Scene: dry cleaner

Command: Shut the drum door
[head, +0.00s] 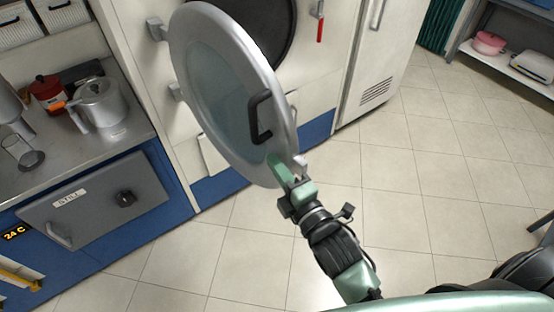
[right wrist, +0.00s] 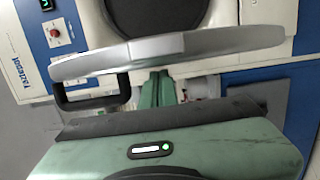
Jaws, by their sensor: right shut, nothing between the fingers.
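The drum door (head: 222,90) is a round glass door with a broad grey rim, standing swung open on hinges at its left. It shows edge-on in the right wrist view (right wrist: 210,43). Its black handle (head: 260,118) is on the near face; it also shows in the right wrist view (right wrist: 88,95). The dark drum opening (head: 275,30) is behind it, partly hidden by the door. My right gripper (head: 283,165) is shut and empty at the lower rim, just below the handle. I cannot tell whether it touches the rim. My left gripper is not in view.
At the left, a metal counter (head: 95,150) holds a grey kettle (head: 98,105), a red canister (head: 48,93) and a glass. A white cabinet (head: 385,60) stands right of the machine. A shelf (head: 510,70) is at the far right. The tiled floor (head: 430,170) is clear.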

